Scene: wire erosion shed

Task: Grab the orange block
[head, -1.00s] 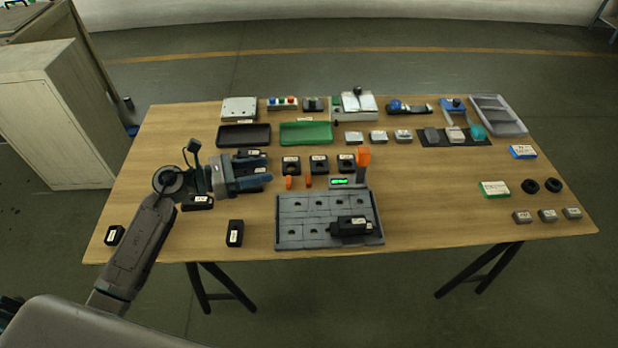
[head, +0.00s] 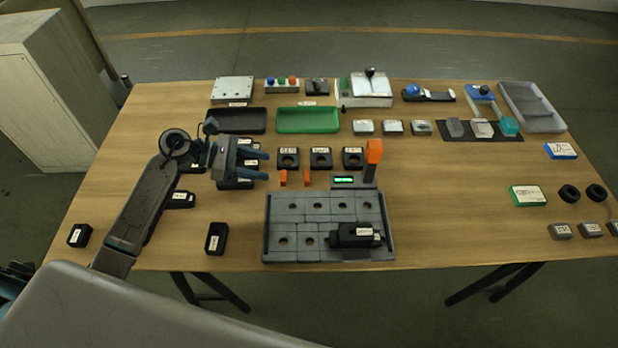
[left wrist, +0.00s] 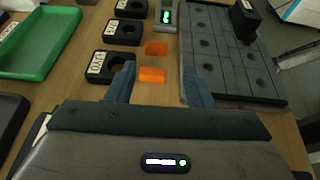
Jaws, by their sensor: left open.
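Two small orange blocks stand side by side on the table, the left one (head: 283,177) and the right one (head: 307,177). My left gripper (head: 266,168) is open and empty, just left of the left block, its fingers pointing right. In the left wrist view the nearer orange block (left wrist: 152,76) shows between the open fingertips (left wrist: 157,72), apart from them. The farther block (left wrist: 156,48) lies beyond it. My right gripper is not in view.
Black square blocks with holes (head: 288,158) stand just behind the orange blocks. A grey plate with holes (head: 285,208) lies in front, holding a black part (head: 355,236). An orange-topped post (head: 374,151) and a small green display (head: 344,181) stand to the right. A green tray (head: 308,120) lies behind.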

